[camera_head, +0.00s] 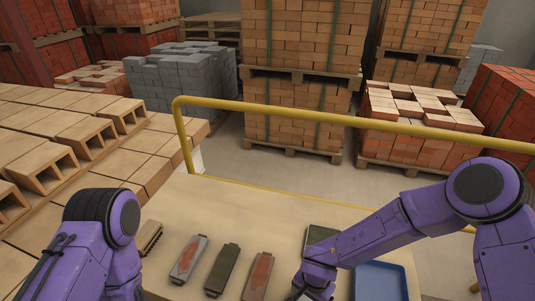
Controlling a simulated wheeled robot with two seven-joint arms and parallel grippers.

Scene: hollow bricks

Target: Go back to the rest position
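My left arm comes in at the lower left and bends down out of the picture, so its gripper is not in view. My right arm reaches from the right across the table to the bottom edge. Its wrist end (314,284) is low over the table, and its fingertips are hidden or cut off by the frame edge. Hollow bricks (87,137) lie in rows on a large tan stack at the left, with their openings facing right. No brick is visibly held by either arm.
On the tan table (225,215) lie a small brown brush-like item (149,237), a grey-and-red item (188,259), a dark green item (222,269) and a reddish item (259,274). A yellow rail (300,113) runs behind.

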